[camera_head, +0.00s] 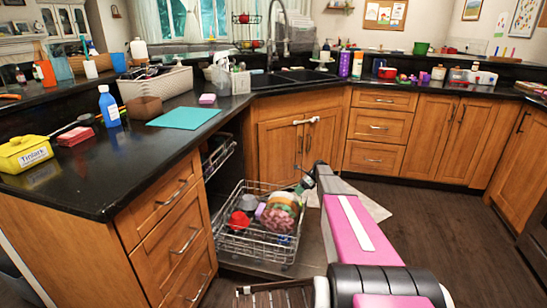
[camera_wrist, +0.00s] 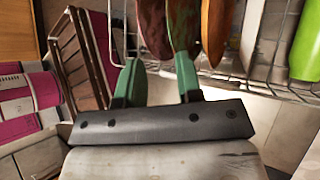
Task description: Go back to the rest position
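My gripper (camera_wrist: 160,66) shows in the wrist view with its two green fingers spread apart. I see nothing clamped between them. The edges of several plates (camera_wrist: 217,28), brown and dark green, stand just beyond the fingertips; I cannot tell whether they touch. In the head view my gripper (camera_head: 305,182) is at the right rim of the pulled-out lower dish rack (camera_head: 262,251), beside the upright patterned plates (camera_head: 280,216). My pink arm reaches up to it from the bottom right, and the wrist hides part of the gripper.
The rack also holds a red bowl (camera_head: 239,220) and other dishes. The black counter (camera_head: 100,180) and wooden drawers (camera_head: 165,235) stand close on the left. Sink cabinets (camera_head: 297,145) are behind the rack. Open dark floor (camera_head: 440,222) lies to the right.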

